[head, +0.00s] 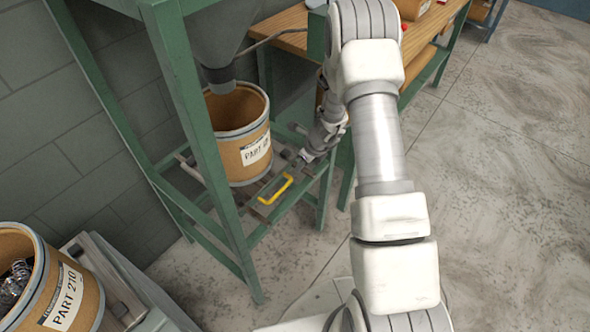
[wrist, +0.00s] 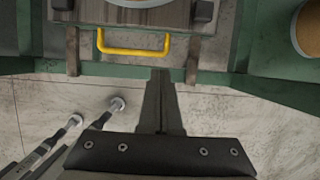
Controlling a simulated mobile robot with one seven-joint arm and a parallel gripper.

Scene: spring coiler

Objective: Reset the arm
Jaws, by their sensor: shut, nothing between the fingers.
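My arm reaches forward and down in the head view, toward the lower shelf of a green metal frame. My gripper (head: 303,156) is near the shelf's right side, to the right of the yellow handle (head: 275,190). In the wrist view my gripper (wrist: 162,75) is shut and empty, its dark fingers together. The fingertips lie just below the yellow handle (wrist: 135,51) in the picture and look apart from it. A drum labelled PART (head: 240,138) stands on the shelf behind the handle; its number is not clear.
A grey hopper (head: 205,40) hangs over the drum. Green frame legs (head: 190,110) stand close to the arm. A PART 210 drum (head: 75,290) with metal coils is at the lower left. A wooden workbench (head: 290,30) stands behind. Floor (head: 500,170) at right is clear.

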